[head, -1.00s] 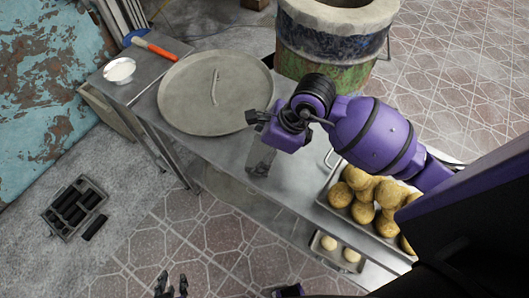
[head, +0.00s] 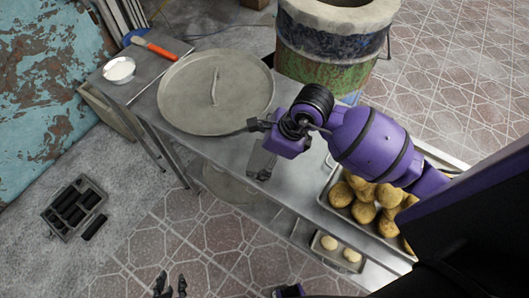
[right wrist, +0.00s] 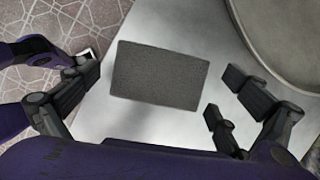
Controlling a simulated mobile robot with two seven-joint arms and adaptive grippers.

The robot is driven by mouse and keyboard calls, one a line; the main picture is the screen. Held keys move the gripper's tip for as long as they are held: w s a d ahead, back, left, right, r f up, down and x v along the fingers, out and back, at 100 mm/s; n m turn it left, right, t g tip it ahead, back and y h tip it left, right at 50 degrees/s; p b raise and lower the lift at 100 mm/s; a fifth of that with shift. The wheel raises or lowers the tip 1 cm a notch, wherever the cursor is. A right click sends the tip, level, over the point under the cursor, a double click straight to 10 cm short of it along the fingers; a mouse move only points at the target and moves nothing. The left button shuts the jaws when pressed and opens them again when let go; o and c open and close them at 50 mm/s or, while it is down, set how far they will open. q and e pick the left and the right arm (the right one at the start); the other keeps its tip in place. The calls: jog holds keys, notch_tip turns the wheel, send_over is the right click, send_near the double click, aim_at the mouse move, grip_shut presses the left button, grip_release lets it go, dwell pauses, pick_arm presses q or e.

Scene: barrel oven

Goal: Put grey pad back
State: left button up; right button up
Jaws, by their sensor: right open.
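The grey pad (right wrist: 160,75) is a flat, dark, rough rectangle lying on the metal table top. In the right wrist view it lies between the spread fingers of my right gripper (right wrist: 160,95), with clear gaps on both sides. My right gripper (head: 259,150) hangs over the table beside the big round lid and is open and empty. In the head view the pad is mostly hidden or hard to make out under it. My left gripper (head: 171,285) shows only in part at the bottom edge, over the floor, with its fingers apart and nothing seen between them.
A large round metal lid (head: 190,105) lies left of my right gripper. A tray of brown buns (head: 365,198) stands to the right. A white bowl (head: 118,70) and an orange-handled tool (head: 155,49) are at the far left. The barrel oven (head: 330,60) stands behind.

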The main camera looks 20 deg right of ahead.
jog(key=v, duration=1.2)
